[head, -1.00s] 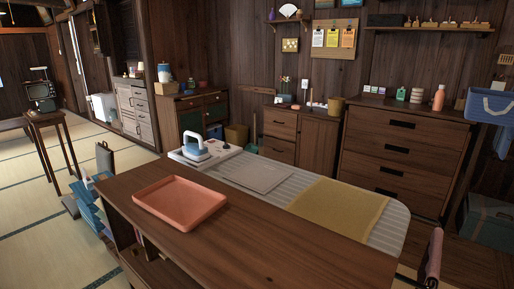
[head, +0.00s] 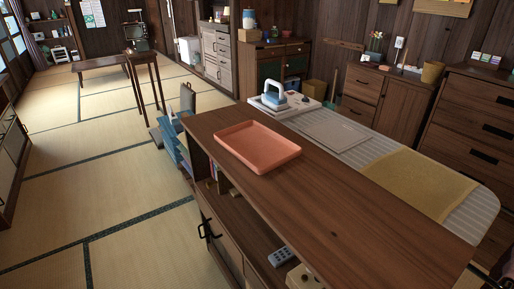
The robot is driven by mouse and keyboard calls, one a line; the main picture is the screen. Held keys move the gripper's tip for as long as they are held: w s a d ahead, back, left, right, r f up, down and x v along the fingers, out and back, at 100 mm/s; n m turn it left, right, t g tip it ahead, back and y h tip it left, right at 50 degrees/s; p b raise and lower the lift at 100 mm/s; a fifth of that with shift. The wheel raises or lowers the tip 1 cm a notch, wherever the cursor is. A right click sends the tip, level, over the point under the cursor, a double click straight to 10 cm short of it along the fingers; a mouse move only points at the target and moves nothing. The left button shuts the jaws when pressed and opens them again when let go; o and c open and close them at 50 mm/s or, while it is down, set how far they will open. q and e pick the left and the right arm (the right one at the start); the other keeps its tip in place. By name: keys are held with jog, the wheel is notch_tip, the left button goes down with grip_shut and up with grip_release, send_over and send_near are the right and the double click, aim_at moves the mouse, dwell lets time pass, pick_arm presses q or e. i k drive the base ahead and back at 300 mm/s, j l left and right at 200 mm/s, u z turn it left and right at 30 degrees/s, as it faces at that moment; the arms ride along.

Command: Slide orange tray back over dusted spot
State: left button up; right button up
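The orange tray (head: 257,147) lies flat and empty on the dark wooden counter top (head: 330,205), near its far left end. No dusted spot can be made out on the bare wood. Neither of my grippers shows in the head view.
Behind the counter is a striped ironing surface (head: 476,208) with a mustard cloth (head: 418,183), a grey board (head: 330,131) and a blue-and-white iron (head: 281,92). Drawers (head: 475,115) stand at the back right. Open tatami floor (head: 110,180) lies left.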

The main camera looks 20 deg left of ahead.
aim_at(260, 149)
jog(key=i+j+z, duration=0.1)
jog(key=j+z, duration=0.95)
jog(key=i+j, duration=0.05)
jog(key=j, duration=0.05)
